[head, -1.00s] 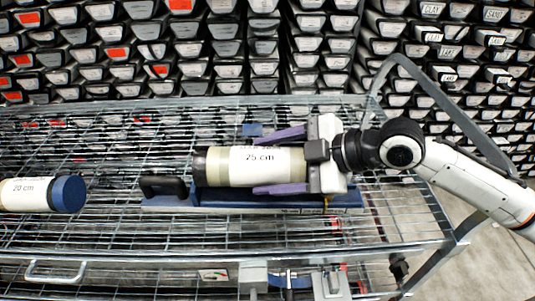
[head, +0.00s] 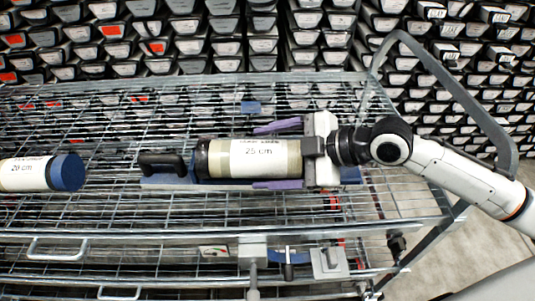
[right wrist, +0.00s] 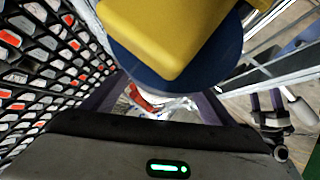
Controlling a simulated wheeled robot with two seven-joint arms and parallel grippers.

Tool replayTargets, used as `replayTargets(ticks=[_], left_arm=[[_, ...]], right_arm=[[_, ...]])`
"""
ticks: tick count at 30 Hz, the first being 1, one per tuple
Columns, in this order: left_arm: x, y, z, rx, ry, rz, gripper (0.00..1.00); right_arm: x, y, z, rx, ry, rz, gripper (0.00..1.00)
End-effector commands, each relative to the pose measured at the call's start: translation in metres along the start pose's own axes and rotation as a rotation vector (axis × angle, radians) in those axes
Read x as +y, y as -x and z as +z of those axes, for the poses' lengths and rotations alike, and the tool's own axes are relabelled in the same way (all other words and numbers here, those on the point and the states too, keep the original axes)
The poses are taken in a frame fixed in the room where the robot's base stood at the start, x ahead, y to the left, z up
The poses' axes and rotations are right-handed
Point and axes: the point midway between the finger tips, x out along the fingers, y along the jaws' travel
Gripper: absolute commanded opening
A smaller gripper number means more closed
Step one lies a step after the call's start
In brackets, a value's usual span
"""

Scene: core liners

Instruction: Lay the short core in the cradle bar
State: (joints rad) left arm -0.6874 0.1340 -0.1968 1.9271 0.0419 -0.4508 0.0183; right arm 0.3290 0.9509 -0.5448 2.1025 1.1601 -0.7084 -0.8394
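The core marked 25 cm (head: 225,160) lies level, its label facing up. My right gripper (head: 278,156) reaches in from the right, its purple fingers along both sides of the core's right end. The cradle bar (head: 155,182), with a black handle (head: 163,163), is directly below the core; contact between them is hidden. The right wrist view shows a blue round cap (right wrist: 230,55) between the fingers and a yellow block before it. The core marked 20 cm (head: 25,173), with a blue cap (head: 68,172), lies at the far left. My left gripper is not in view.
A lower shelf carries a blue item and a grey fitting (head: 328,262). A wall of stacked trays (head: 240,50) stands behind. A bent metal handle rail (head: 450,85) rises at the right.

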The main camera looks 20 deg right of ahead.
Motion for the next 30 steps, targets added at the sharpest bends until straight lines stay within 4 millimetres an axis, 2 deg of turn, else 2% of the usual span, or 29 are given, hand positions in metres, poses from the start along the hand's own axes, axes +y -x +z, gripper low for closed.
replayTargets(ticks=[13, 24, 30], left_arm=[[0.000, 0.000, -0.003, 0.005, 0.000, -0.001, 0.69], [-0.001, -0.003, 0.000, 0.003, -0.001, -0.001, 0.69], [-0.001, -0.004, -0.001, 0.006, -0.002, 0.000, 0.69]], right_arm=[[0.002, 0.006, -0.001, -0.003, 0.000, 0.001, 0.85], [0.000, 0.065, 0.000, -0.008, 0.004, -0.004, 0.85], [0.000, 0.090, 0.001, -0.009, 0.002, -0.004, 0.85]])
